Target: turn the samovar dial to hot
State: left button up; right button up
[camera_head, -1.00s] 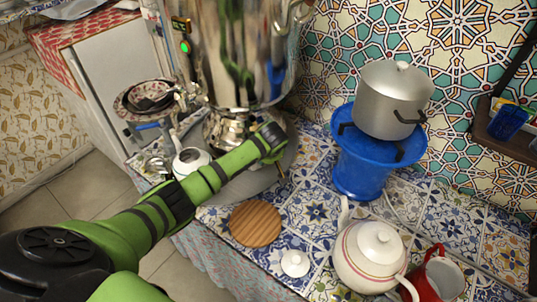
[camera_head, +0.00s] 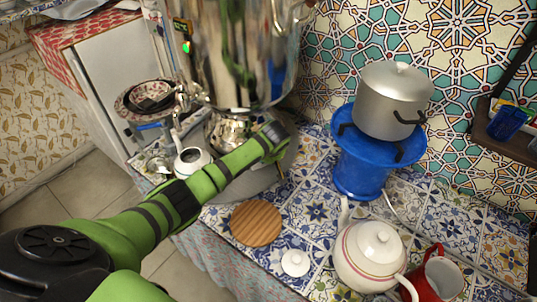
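The tall shiny silver samovar (camera_head: 240,60) stands at the upper middle, its top cut off by the frame. A small display (camera_head: 181,26) and a green light (camera_head: 186,47) show on its left side. I cannot make out a dial clearly. My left arm comes in from the lower left and passes in front of the samovar's base. The fingers are mostly hidden, and contact cannot be told. My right gripper is not in view.
A wooden coaster (camera_head: 256,223), white lid (camera_head: 295,262), large white teapot (camera_head: 370,255) and red jug (camera_head: 438,278) are in front. A grey pot (camera_head: 392,100) sits on a blue stand (camera_head: 360,165).

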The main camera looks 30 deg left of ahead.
pick_arm(q)
jog(key=shift+w+d+r+m+g+p, duration=0.25)
jog(key=shift+m+g+p, duration=0.15)
jog(key=shift+m, duration=0.5)
jog(key=shift+w+f+m+g+y, duration=0.15)
jog(key=shift+m+g+y, duration=0.3)
jog(key=shift+m, duration=0.65)
jog(key=shift+d+f+m+g+y+b, duration=0.15)
jog(key=shift+m+g+y+b, duration=0.3)
jog(key=shift+m+b, duration=0.55)
jog(key=shift+d+f+m+g+y+b, duration=0.1)
jog(key=shift+m+g+y+b, duration=0.35)
jog(key=shift+m+b, duration=0.85)
jog(key=shift+m, duration=0.3)
jog(key=o, duration=1)
jog(key=shift+c, duration=0.2)
jog(key=shift+w+f, duration=0.1)
